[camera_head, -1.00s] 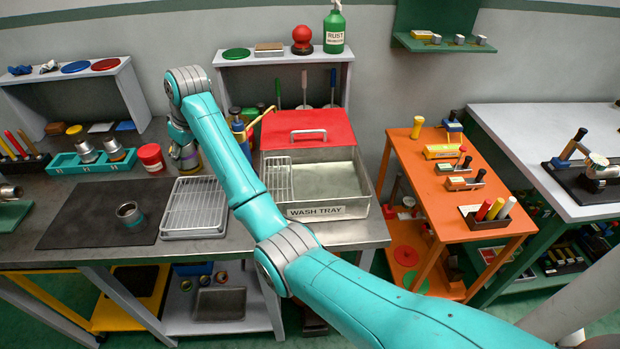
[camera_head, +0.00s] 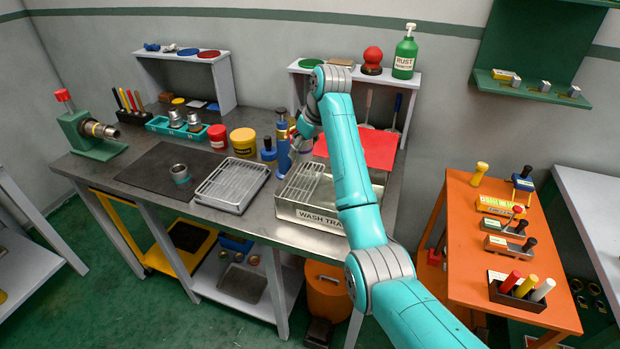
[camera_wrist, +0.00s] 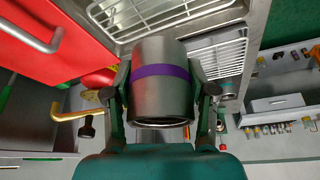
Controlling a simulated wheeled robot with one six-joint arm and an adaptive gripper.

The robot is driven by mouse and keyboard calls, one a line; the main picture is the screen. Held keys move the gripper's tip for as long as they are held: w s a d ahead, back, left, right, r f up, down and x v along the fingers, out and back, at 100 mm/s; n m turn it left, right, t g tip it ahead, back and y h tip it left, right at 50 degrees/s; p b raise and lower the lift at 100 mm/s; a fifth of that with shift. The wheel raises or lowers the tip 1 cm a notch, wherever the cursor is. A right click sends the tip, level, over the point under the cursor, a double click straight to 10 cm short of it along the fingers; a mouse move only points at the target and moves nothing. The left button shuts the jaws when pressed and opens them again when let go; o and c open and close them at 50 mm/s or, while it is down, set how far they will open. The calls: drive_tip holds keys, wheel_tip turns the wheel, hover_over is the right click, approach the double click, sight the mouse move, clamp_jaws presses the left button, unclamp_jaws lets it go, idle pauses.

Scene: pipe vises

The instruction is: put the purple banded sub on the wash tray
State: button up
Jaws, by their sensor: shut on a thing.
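In the wrist view the purple banded sub (camera_wrist: 163,104), a grey metal cylinder with a purple band, sits between the two fingers of my gripper (camera_wrist: 163,82), which is shut on it. In the head view my gripper (camera_head: 301,148) is at the back left of the wash tray (camera_head: 310,216), above bench height. The sub is hard to make out there. The wash tray is a labelled metal basin with a wire rack (camera_head: 301,183) over its left part. Its red lid (camera_head: 372,150) is at the back. My arm covers part of the tray.
A separate wire drying rack (camera_head: 232,186) is left of the tray. A teal-banded sub (camera_head: 180,174) stands on a dark mat. A blue bottle (camera_head: 268,151), a tall blue item (camera_head: 282,135) and a yellow tin (camera_head: 243,141) stand close behind. An orange table is at right.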

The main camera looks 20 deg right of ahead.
sight(300, 179)
wheel_tip(300, 179, down, 8)
drive_tip(key=shift+f, duration=0.25)
drive_tip(key=shift+f, duration=0.15)
drive_tip(key=o, duration=1.4)
